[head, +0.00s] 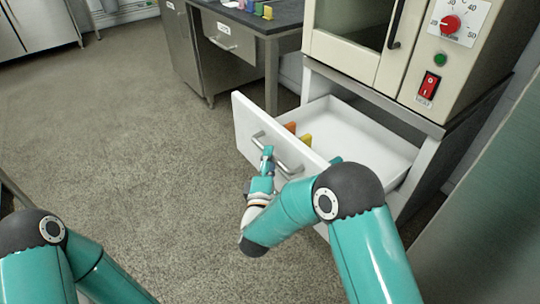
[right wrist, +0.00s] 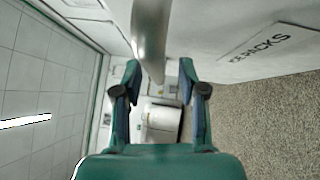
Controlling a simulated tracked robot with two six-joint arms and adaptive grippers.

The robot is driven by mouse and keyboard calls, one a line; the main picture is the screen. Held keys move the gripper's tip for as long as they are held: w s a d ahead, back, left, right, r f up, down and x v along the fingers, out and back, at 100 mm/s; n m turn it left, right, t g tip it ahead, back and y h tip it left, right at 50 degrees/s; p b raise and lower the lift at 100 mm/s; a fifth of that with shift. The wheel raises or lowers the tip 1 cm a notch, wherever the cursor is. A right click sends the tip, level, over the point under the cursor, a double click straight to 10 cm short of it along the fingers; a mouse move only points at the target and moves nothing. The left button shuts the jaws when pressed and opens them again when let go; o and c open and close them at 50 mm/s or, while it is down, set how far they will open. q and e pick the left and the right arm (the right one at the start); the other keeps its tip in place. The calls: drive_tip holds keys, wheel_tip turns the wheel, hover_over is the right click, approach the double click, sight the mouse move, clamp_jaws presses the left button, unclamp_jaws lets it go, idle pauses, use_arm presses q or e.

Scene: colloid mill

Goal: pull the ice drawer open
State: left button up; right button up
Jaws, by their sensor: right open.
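The white ice drawer (head: 243,115) stands pulled out from under the beige oven, with its open inside showing in the head view. Its front carries a curved metal handle (head: 288,168). In the right wrist view the drawer front bears an "ICE PACKS" label (right wrist: 260,42). My right gripper (head: 267,156) is at the handle in front of the drawer. In the right wrist view the right gripper (right wrist: 160,75) is open, and the metal handle (right wrist: 150,45) reaches in between its fingertips; I cannot tell whether they touch. My left gripper is out of view.
An orange pack (head: 290,127) and a yellow pack (head: 306,139) lie inside the drawer. The oven (head: 350,58) with dial and red switch is above. A dark-topped bench (head: 275,18) with a closed drawer stands behind. The floor (head: 130,120) left of the drawer is clear.

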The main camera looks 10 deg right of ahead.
drive_tip(key=v, duration=1)
drive_tip(key=shift+f, duration=0.15)
drive_tip(key=s+d+f+m+g+y, duration=0.1)
drive_tip(key=d+f+m+g+y, duration=0.2)
drive_tip(key=f, duration=0.6)
drive_tip(key=s+d+f+m+g+y, duration=0.15)
drive_tip(key=f+m+g, duration=0.25)
drive_tip(key=f, duration=0.5)
drive_tip(key=s+d+f+m+g+y, duration=0.1)
drive_tip(key=s+f+m+g+y, duration=0.1)
drive_tip(key=s+f+m+g, duration=0.3)
drive_tip(key=s+d+f+m+g+y, duration=0.1)
drive_tip(key=s+f+m+g, duration=0.1)
drive_tip(key=s, duration=0.6)
drive_tip(key=s+f+m+g+y, duration=0.2)
drive_tip(key=s+f+m+g, duration=0.15)
drive_tip(key=s, duration=0.25)
wheel_tip(320, 180, up, 32)
drive_tip(key=s+p, duration=0.1)
drive_tip(key=p, duration=3.1)
drive_tip(key=shift+s+d+r+m, duration=0.25)
drive_tip(key=shift+m, duration=0.1)
